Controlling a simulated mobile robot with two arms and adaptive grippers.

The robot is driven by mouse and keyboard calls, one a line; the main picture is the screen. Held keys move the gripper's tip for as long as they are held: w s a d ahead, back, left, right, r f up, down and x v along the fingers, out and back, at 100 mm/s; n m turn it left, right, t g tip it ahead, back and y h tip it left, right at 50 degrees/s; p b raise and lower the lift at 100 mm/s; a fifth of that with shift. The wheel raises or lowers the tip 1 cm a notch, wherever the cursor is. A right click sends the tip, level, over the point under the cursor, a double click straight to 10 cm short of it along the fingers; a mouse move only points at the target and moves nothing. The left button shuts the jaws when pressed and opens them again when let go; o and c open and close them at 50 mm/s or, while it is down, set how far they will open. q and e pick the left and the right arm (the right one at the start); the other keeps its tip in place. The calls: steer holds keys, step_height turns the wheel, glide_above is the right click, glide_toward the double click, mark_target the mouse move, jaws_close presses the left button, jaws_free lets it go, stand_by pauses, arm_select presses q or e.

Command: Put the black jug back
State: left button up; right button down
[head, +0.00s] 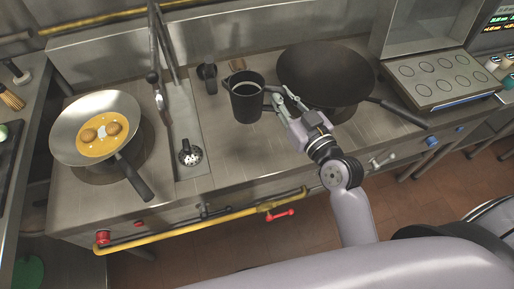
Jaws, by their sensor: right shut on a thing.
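The black jug (245,104) is upright over the steel stove top, left of the dark wok, with liquid showing inside its rim. My right gripper (277,99) is at the right side of the jug and shut on its handle. The fingers hide much of the handle. I cannot tell whether the jug's base touches the stove top or hangs just above it. My left gripper is not in view.
A dark wok (325,72) stands close behind my right gripper. A steel pan (84,133) with yellow food is at the left. A black mug-like thing (207,76) stands left of the jug. A perforated strainer (190,153) lies in the channel. Bare steel (235,150) is in front of the jug.

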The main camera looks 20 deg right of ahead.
step_height(320, 180, down, 19)
steer(key=b, duration=0.6)
steer(key=shift+a, duration=0.1)
steer(key=shift+f, duration=0.35)
steer(key=c, duration=1.6)
jaws_free()
steer(key=shift+f, duration=0.1)
steer(key=shift+o, duration=0.3)
